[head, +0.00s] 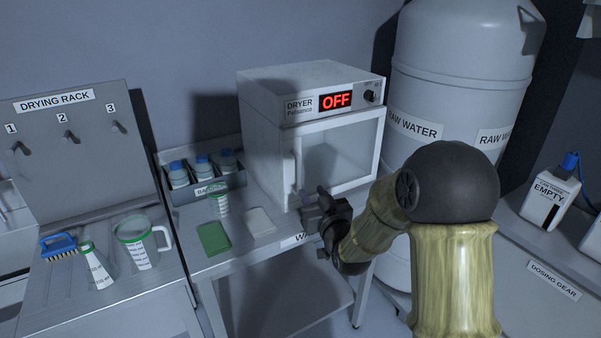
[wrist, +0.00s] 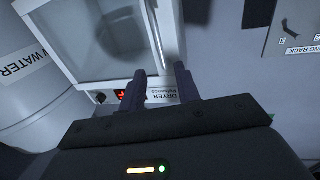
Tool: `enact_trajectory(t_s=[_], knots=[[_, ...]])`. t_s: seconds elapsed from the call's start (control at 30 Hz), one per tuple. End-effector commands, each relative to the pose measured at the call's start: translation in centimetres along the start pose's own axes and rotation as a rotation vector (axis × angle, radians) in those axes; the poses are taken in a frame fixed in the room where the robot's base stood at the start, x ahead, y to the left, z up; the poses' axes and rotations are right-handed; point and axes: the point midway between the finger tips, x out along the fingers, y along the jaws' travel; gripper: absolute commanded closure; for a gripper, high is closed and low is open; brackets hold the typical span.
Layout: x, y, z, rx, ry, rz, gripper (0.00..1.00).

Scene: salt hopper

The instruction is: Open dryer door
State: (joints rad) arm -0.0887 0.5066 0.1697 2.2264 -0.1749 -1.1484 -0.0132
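The dryer (head: 260,120) is a white box on the middle table, with a red OFF display (head: 336,101). Its glass-fronted door (head: 345,155) looks closed. A light vertical handle (head: 297,165) runs along the door's left side. My gripper (head: 304,197) is in front of the door's lower left corner, partly hidden by its own wrist. In the wrist view the dryer door (wrist: 95,40) appears upside down. The fingers of my gripper (wrist: 161,74) are spread apart with nothing clearly between them. They point toward the handle side; I cannot tell whether they touch it.
The raw water tank (head: 455,90) is close on the right.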

Motion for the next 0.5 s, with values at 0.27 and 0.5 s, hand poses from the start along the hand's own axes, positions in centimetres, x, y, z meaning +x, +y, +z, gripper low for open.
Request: enact_trajectory(t_s=[0.27, 0.5], knots=[[4.6, -0.1, -0.1, 0.001, 0.000, -0.001, 0.67], [8.2, -0.1, -0.1, 0.001, 0.001, -0.001, 0.67]])
